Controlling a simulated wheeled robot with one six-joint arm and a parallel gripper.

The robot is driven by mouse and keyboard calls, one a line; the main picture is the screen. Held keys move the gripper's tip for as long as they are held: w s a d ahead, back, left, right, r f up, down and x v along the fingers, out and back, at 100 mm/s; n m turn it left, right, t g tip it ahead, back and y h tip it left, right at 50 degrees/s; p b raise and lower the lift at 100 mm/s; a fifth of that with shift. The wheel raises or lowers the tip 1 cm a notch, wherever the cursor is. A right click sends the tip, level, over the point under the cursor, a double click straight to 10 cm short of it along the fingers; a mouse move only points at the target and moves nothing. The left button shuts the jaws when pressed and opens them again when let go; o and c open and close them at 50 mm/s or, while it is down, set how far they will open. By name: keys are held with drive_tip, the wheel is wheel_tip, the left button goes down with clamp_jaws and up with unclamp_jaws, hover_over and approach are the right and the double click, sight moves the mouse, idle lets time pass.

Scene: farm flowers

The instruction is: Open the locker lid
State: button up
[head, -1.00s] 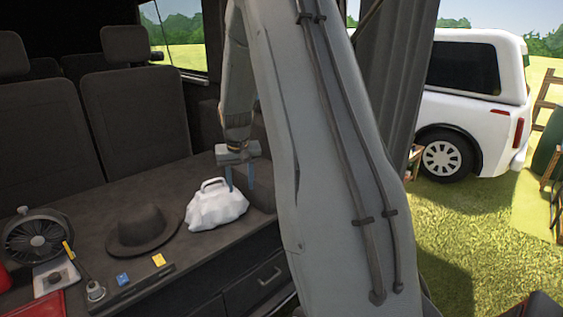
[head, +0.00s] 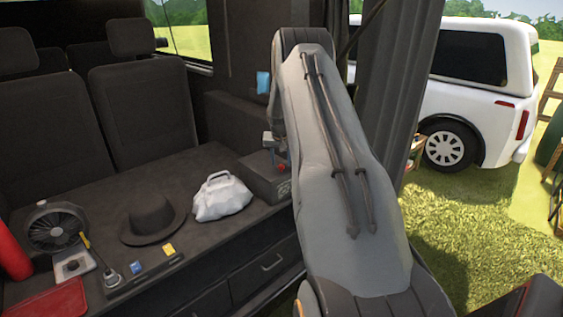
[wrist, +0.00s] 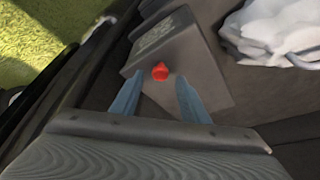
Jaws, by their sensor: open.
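The locker (head: 262,178) looks like a low dark grey box at the right end of the bench, partly hidden behind my arm. A red knob (head: 282,168) shows on it at the arm's edge. In the wrist view, the locker's grey face (wrist: 195,60) lies ahead of my gripper (wrist: 158,90), and the red knob (wrist: 160,72) shows between its two blue fingers. My gripper is open and holds nothing. Whether the fingers touch the locker is unclear. The lid looks closed.
A white bag (head: 222,196) stands just left of the locker. A dark hat (head: 152,218), a fan (head: 57,226) and small tools lie farther left on the bench. Drawers (head: 265,268) are below the bench front. A white car (head: 470,95) stands outside on grass.

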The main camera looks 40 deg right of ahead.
drive_tip(key=shift+x, duration=1.15)
clamp_jaws()
